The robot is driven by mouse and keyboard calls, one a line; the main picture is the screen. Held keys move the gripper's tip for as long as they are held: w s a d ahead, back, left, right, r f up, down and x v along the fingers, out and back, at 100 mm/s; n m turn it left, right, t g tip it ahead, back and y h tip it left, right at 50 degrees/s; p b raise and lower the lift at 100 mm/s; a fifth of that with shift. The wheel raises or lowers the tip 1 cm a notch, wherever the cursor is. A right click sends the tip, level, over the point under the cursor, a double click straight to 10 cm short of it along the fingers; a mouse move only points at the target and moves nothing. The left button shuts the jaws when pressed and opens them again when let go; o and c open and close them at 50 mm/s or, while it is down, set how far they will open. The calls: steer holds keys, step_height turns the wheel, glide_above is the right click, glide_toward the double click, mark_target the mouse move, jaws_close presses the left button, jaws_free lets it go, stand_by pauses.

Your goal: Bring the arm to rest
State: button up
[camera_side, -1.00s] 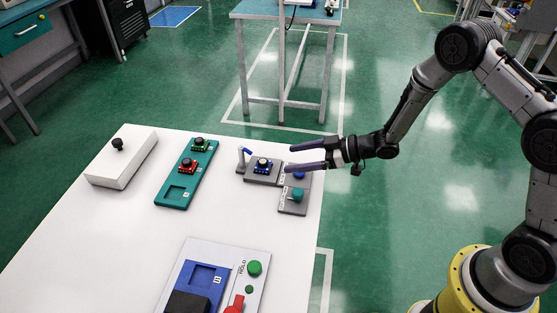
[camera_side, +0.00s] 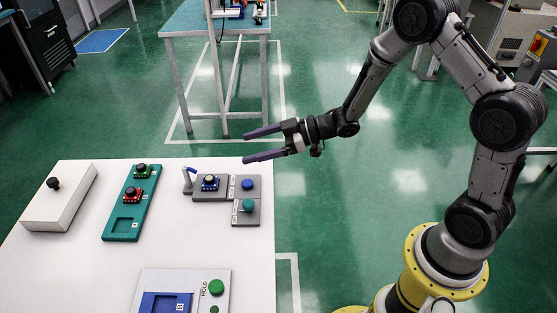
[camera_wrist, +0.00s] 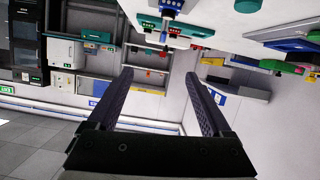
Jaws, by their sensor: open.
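My gripper (camera_side: 246,147) is open and empty in the side view. It is held in the air above the far right edge of the white table (camera_side: 75,265), its fingers pointing left. In the wrist view its two dark fingers (camera_wrist: 162,75) are spread wide with nothing between them. My arm is bent and raised over the green floor, apart from everything on the table.
The table bears a white box with a black knob (camera_side: 58,200), a teal tray (camera_side: 120,226) with camera modules, a grey fixture (camera_side: 215,191) with blue and teal knobs, and a panel with a green button (camera_side: 216,287). A teal-topped bench (camera_side: 190,22) stands behind.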

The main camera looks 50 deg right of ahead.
steer(key=s+d+r+m+t+h, duration=0.1)
steer(key=s+d+r+t+h, duration=0.15)
steer(key=r, duration=0.95)
steer(key=s+d+r+m+t+h, duration=0.1)
steer(key=d+r+m+t+h, duration=0.2)
steer(key=r, duration=0.9)
steer(key=s+d+r+m+g+h, duration=0.25)
steer(key=s+d+h, duration=0.2)
steer(key=s, duration=0.55)
steer(key=s+a+f+m+g, duration=0.1)
steer(key=s+f+m+g, duration=0.2)
steer(key=s+f+g, duration=0.4)
steer(key=s+f, duration=0.5)
steer(key=s, duration=0.5)
steer(key=shift+s+a+f+g, duration=0.15)
steer(key=shift+f+g, duration=0.1)
steer(key=shift+g, duration=0.05)
steer(key=shift+m, duration=0.25)
